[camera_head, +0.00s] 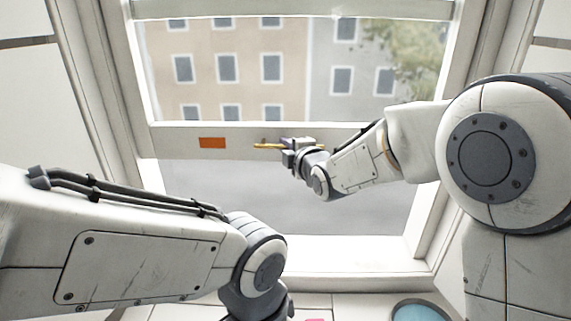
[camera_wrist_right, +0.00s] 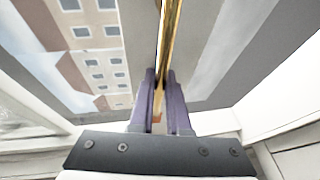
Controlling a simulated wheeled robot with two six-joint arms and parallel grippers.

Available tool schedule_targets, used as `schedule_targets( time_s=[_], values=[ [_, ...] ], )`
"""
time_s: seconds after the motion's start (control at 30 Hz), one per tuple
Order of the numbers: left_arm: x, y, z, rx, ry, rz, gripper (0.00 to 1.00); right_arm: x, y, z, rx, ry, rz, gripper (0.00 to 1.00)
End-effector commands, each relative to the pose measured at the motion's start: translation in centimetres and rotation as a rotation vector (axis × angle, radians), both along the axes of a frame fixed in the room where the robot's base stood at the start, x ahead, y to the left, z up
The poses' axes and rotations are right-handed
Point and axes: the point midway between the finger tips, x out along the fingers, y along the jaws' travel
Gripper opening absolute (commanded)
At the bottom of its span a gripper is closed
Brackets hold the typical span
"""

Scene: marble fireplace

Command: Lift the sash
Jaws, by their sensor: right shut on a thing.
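The white window sash has a wide bottom rail (camera_head: 230,153) that stands well above the sill, with an open gap under it. A brass bar handle (camera_head: 264,146) is on the rail, and it also shows in the right wrist view (camera_wrist_right: 171,40). My right gripper (camera_head: 287,144) is at the handle. In the right wrist view its purple fingers (camera_wrist_right: 161,100) are closed around the bar. My left arm crosses the lower left of the head view, and its fingers are out of frame.
The white sill (camera_head: 330,246) runs below the gap. An orange label (camera_head: 212,142) is on the rail left of the handle. A blue round thing (camera_head: 420,312) and a bit of pink (camera_head: 316,319) show at the bottom edge. White frame sides flank the sash.

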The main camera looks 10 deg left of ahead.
Motion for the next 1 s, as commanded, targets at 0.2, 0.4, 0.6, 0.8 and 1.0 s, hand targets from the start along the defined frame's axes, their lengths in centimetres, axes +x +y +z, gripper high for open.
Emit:
schedule_targets(
  time_s=[0.2,0.4,0.6,0.8,1.0],
  values=[
    [0.0,0.0,0.8,0.000,0.000,0.000,0.50,0.1,0.0,2.7,0.004,-0.007,-0.001,0.00],
    [0.0,0.0,0.9,0.000,0.000,0.000,0.50,0.1,0.0,3.0,0.003,-0.005,0.000,0.00],
    [0.0,0.0,0.8,0.000,0.000,0.000,0.50,0.1,0.0,3.0,0.003,-0.006,-0.001,0.00],
    [0.0,0.0,0.8,0.000,0.000,0.000,0.50,0.1,0.0,2.9,0.002,-0.004,0.000,0.27],
    [0.0,0.0,0.8,0.000,0.000,0.000,0.50,0.0,-0.1,2.7,0.001,-0.002,0.000,0.27]
  ],
)
